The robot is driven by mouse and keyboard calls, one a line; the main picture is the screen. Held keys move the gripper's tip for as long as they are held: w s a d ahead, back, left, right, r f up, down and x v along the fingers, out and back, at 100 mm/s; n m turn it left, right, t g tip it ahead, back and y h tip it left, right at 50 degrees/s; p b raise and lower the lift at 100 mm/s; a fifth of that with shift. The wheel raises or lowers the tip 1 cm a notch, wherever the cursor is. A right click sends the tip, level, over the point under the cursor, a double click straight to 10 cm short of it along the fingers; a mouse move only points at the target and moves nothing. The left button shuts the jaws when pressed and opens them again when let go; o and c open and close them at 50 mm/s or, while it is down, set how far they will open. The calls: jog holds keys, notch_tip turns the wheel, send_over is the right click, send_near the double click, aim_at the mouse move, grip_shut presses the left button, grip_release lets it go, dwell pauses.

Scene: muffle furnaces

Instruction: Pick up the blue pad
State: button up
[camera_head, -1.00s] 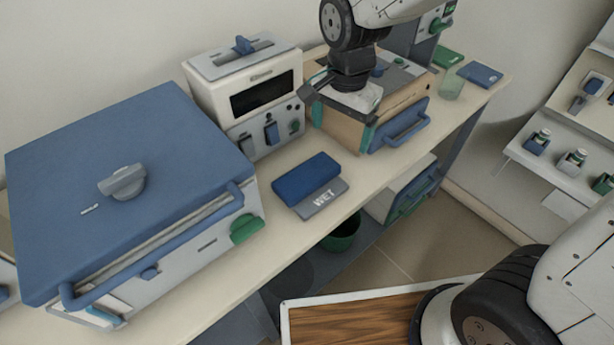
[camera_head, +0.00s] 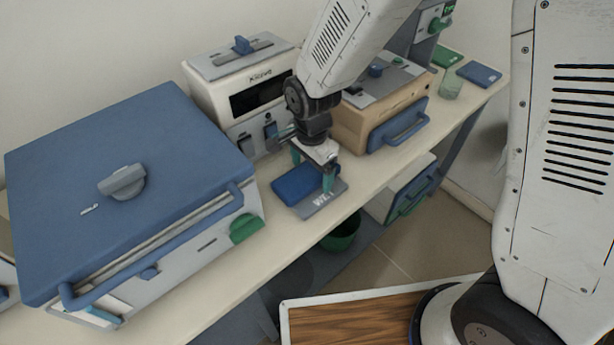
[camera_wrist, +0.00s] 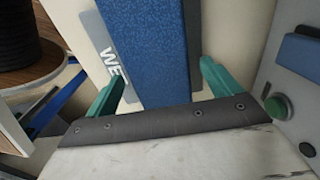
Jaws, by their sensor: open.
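The blue pad (camera_head: 296,184) lies on a grey plate marked WET (camera_head: 320,202) on the bench, between the large blue-topped furnace and the wooden-sided box. My gripper (camera_head: 312,178) is over the pad, pointing down, with teal fingers. In the wrist view the blue pad (camera_wrist: 158,50) runs between the two open fingers of my gripper (camera_wrist: 162,88), with a gap on each side. The WET plate (camera_wrist: 122,45) shows at the pad's left there. My gripper hides part of the pad in the head view.
The large blue-topped furnace (camera_head: 120,180) stands left of the pad. A white furnace (camera_head: 245,90) is behind, and a wooden-sided box (camera_head: 385,115) is to the right. A green bin (camera_head: 342,236) is below the bench. The bench front (camera_head: 262,240) is clear.

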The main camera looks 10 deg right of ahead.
jog(key=c, duration=1.1)
jog(key=shift+o, duration=0.2)
